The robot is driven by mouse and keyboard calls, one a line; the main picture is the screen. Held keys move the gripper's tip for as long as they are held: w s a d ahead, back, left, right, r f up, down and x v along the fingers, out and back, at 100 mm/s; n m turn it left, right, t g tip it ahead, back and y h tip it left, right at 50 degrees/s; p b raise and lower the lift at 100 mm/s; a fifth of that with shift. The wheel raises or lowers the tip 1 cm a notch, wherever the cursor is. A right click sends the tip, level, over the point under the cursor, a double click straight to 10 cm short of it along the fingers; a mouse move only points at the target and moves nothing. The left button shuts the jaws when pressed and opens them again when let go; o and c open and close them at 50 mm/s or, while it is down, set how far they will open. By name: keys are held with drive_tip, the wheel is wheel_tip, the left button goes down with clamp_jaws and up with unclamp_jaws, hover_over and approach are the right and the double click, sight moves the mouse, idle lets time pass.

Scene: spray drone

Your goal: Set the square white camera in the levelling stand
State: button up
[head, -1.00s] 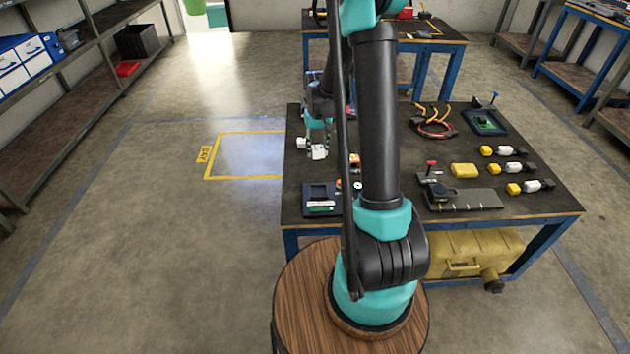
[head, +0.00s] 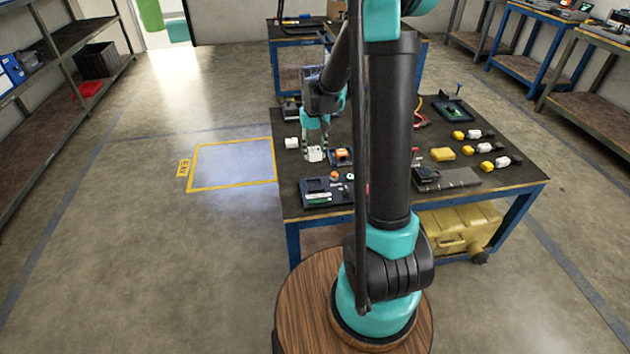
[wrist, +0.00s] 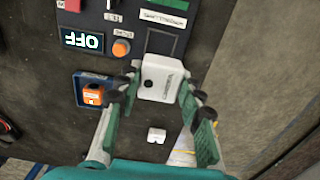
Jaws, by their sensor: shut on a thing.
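My gripper (wrist: 157,98) is shut on the square white camera (wrist: 160,77), with a finger on either side. In the head view the gripper (head: 314,143) holds the white camera (head: 315,154) over the left part of the table. Whether the camera touches anything below cannot be told. What looks like the levelling stand (head: 318,190) is a dark blue panel with a square recess, a white label and a green strip, at the table's front left. In the wrist view its dark recess (wrist: 160,42) lies just beyond the camera, which is outside it.
A blue-framed holder (wrist: 80,91) with an orange block is left of the gripper. A small white block (wrist: 157,135) lies near. The table's left edge is close.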

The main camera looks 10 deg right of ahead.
sight(315, 186)
wheel_tip(315, 186, down, 12)
drive_tip(key=shift+f, duration=0.25)
idle(0.3)
drive_tip(key=shift+s+f, duration=0.15)
drive_tip(key=shift+f, duration=0.15)
drive_tip(key=o, duration=1.1)
drive_tip(key=shift+f, duration=0.1)
drive_tip(key=shift+c, duration=0.2)
drive_tip(key=shift+o, duration=0.6)
drive_tip(key=shift+f, duration=0.1)
